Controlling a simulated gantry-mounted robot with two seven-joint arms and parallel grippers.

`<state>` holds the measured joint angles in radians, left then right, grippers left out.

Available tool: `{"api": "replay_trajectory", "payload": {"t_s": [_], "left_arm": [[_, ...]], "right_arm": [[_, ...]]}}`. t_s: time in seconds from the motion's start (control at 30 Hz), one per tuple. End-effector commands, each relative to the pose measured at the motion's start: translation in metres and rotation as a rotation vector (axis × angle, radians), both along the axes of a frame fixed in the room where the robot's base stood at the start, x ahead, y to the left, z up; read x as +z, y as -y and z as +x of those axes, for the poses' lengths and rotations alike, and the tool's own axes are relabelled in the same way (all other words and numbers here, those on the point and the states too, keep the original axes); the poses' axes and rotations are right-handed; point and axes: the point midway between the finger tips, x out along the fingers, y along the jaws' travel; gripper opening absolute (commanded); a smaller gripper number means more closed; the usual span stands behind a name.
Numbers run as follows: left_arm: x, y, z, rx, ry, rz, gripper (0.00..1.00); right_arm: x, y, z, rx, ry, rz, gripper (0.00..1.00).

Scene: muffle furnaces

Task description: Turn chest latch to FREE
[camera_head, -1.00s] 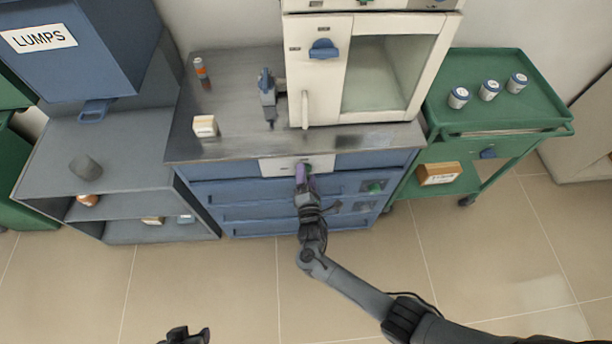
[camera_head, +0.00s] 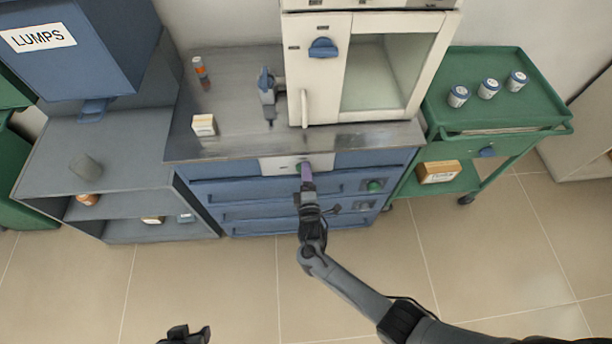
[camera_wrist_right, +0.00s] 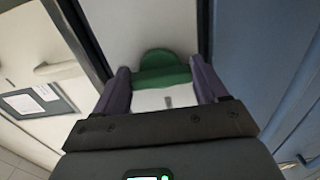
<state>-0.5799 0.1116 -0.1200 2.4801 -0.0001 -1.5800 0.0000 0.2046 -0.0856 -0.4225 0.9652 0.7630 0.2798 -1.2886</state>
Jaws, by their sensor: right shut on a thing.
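The green latch knob (camera_wrist_right: 162,69) sits on a pale plate in the right wrist view. My right gripper (camera_head: 306,168) reaches up to this knob. In the right wrist view its purple fingers (camera_wrist_right: 160,82) stand on both sides of the knob, shut on it. The knob's bar lies across between the fingers, slightly tilted. The plate's markings are too small to read. My left gripper (camera_head: 187,334) is partly cut off at the bottom edge.
A white furnace (camera_head: 320,85) with a blue knob stands on the chest's steel top. A green cart (camera_head: 550,120) stands right and grey shelves (camera_head: 110,145) left. The floor in front is clear.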

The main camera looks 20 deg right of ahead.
Motion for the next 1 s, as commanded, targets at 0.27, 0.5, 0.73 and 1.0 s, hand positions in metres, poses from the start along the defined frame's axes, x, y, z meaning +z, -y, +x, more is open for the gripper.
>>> {"api": "replay_trajectory", "payload": {"t_s": [0.27, 0.5, 0.73, 1.0], "left_arm": [[0.000, 0.000, 0.000, -0.001, 0.000, 0.001, 0.43], [0.000, -0.002, 0.000, -0.005, -0.001, 0.009, 0.43], [0.000, -0.003, 0.000, -0.009, 0.000, 0.014, 0.43], [0.012, -0.003, 0.000, -0.008, 0.000, 0.012, 0.43]], "right_arm": [[0.000, 0.000, 0.000, -0.001, 0.001, 0.003, 0.77], [0.000, 0.000, 0.000, 0.000, 0.000, 0.001, 0.98], [0.000, -0.001, -0.002, 0.000, -0.001, 0.000, 0.98], [0.001, -0.009, -0.031, 0.001, -0.003, 0.001, 0.98]]}}
